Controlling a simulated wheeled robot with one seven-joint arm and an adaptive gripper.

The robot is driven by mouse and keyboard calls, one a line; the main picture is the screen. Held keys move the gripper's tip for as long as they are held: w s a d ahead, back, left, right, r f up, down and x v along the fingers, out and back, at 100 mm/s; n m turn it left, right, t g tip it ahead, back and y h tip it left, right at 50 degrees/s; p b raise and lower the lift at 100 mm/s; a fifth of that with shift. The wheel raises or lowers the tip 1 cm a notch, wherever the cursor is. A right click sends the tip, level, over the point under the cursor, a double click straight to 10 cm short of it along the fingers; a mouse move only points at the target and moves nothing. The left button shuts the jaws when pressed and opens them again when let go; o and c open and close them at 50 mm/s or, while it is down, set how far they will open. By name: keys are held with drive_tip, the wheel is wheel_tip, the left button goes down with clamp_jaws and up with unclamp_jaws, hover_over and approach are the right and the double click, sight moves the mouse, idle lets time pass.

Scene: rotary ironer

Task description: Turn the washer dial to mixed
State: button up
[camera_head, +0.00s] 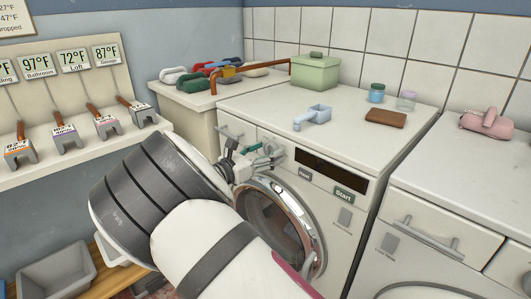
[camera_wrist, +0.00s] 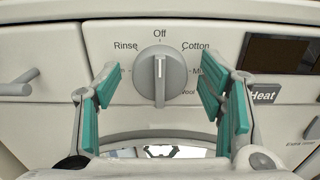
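The washer dial (camera_wrist: 160,78) is a grey round knob with a raised grip on the washer's front panel. Its white line points straight up at Off. Rinse and Cotton are printed at its upper left and upper right. A label starting with "Mi" (camera_wrist: 197,71) is at its right, partly hidden by a finger, with Wool below. My gripper (camera_wrist: 158,85) is open, its teal-padded fingers on either side of the dial with gaps between. In the head view my gripper (camera_head: 258,156) is at the washer's panel, and the dial is hard to make out there.
The washer (camera_head: 345,219) has a dark display (camera_head: 330,171), a Start button (camera_head: 343,195) and a round door (camera_head: 275,222). A drawer handle (camera_wrist: 20,85) juts out left of the dial. A blue scoop (camera_head: 313,117) and a green box (camera_head: 315,72) stand on top.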

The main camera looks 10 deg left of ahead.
drive_tip(key=c, duration=1)
drive_tip(key=shift+o, duration=0.2)
drive_tip(key=shift+m, duration=0.3)
drive_tip(key=m, duration=0.3)
drive_tip(key=shift+d+m, duration=0.1)
drive_tip(key=shift+m, duration=0.2)
drive_tip(key=m+b, duration=0.1)
drive_tip(key=m, duration=0.3)
drive_tip(key=shift+s+f, duration=0.1)
drive_tip(key=shift+f, duration=0.05)
drive_tip(key=m+b, duration=0.1)
drive_tip(key=m, duration=0.4)
drive_tip(key=shift+d+f+b, duration=0.1)
drive_tip(key=shift+b, duration=0.3)
drive_tip(key=shift+f+m+b, duration=0.1)
drive_tip(key=shift+m+b, duration=1.25)
drive_tip(key=shift+m, duration=0.95)
